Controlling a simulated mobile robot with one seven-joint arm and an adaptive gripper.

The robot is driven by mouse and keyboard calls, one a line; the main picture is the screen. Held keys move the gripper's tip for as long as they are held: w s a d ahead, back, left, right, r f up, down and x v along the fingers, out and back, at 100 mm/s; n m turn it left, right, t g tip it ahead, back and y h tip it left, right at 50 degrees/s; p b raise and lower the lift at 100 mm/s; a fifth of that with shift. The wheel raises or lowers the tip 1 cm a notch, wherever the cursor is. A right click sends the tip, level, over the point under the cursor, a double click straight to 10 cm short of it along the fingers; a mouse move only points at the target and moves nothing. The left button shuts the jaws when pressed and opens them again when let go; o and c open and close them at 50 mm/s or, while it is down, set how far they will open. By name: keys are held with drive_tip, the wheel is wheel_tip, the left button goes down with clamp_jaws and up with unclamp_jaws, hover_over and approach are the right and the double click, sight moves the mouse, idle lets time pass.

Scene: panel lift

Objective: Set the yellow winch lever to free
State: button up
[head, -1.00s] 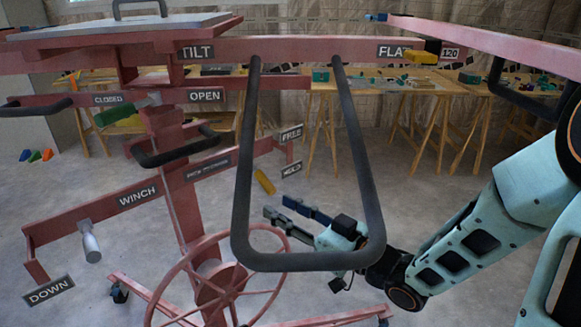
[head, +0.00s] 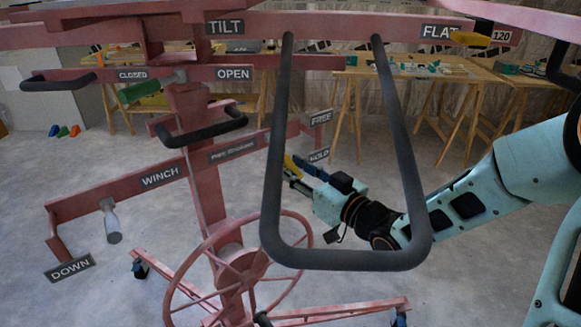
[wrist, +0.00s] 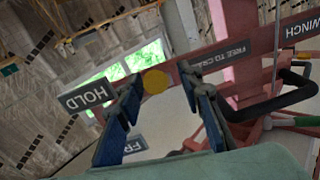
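The yellow winch lever (head: 291,165) is on the right end of the pink winch crossbar, low and near the HOLD label (head: 319,156). The FREE label (head: 321,118) sits above HOLD. In the wrist view the lever shows end-on as a yellow disc (wrist: 155,81). My gripper (head: 293,178) is at the lever in the head view. In the wrist view my gripper (wrist: 158,84) has its two blue fingers apart, with the disc between their tips. I see no clear contact; the fingers partly cover the FREE label (wrist: 134,146). The HOLD label is at left (wrist: 88,95).
A black loop handle (head: 345,259) hangs in front of my wrist in the head view. A pink handwheel (head: 172,290) stands below the crossbar. A grey-handled crank (head: 112,223) hangs at left near DOWN. Wooden tables stand behind.

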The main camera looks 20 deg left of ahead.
drive_tip(key=shift+w+a, duration=0.25)
drive_tip(key=shift+a, duration=0.05)
drive_tip(key=shift+c, duration=0.6)
clamp_jaws()
